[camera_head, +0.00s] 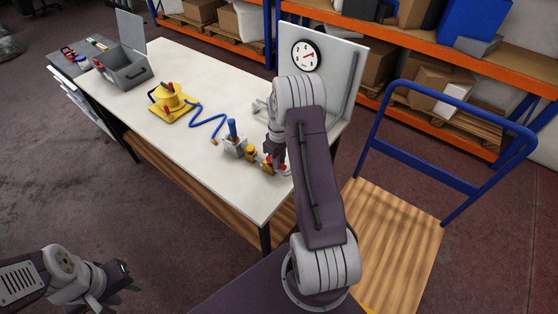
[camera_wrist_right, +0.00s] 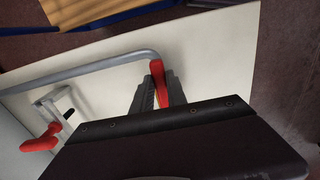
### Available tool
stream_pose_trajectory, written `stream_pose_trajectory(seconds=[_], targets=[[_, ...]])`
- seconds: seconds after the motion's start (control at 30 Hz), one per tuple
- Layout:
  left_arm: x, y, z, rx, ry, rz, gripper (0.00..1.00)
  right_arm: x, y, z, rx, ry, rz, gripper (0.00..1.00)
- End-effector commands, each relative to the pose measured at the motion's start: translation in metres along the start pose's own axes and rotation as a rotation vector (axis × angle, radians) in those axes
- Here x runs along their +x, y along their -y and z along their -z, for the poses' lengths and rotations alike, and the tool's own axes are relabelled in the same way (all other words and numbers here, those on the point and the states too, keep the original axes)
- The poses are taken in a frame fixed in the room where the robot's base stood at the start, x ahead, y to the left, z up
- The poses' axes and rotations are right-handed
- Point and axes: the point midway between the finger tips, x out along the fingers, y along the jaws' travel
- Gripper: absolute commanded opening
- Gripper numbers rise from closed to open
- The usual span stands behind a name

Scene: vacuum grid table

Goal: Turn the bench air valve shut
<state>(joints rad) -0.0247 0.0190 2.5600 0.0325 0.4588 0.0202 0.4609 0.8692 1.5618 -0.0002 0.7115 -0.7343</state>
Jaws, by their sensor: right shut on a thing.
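The red valve lever (camera_wrist_right: 158,82) shows in the right wrist view near the bent end of a grey pipe (camera_wrist_right: 90,66). My right gripper (camera_wrist_right: 158,95) is shut on this lever, with one dark finger on each side of it. In the head view my right gripper (camera_head: 275,152) is low over the table's right end, and red shows beside it. The valve body is mostly hidden by my gripper and arm. My left gripper (camera_head: 118,280) is at the lower left, away from the table. Its finger gap is unclear.
The white table (camera_head: 190,70) bears a yellow device (camera_head: 168,98) with a blue coiled hose (camera_head: 208,122), a grey open box (camera_head: 125,68) and a blue-topped fitting (camera_head: 233,138). A gauge (camera_head: 306,55) is on the upright panel (camera_head: 335,50). A blue-railed cart (camera_head: 400,230) stands right.

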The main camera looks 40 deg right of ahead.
Motion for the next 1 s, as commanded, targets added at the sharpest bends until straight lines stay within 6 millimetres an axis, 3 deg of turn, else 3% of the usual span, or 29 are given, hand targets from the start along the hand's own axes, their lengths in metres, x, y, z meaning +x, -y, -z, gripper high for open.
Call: stream_pose_trajectory(seconds=[0.37,1.0], targets=[[-0.003,0.000,0.000,0.000,0.000,0.000,0.36,-0.002,0.008,0.002,0.193,-0.003,-0.003,0.00],[-0.009,0.000,0.001,0.000,0.000,0.000,0.36,-0.002,0.031,0.015,0.797,-0.006,-0.002,0.00]])
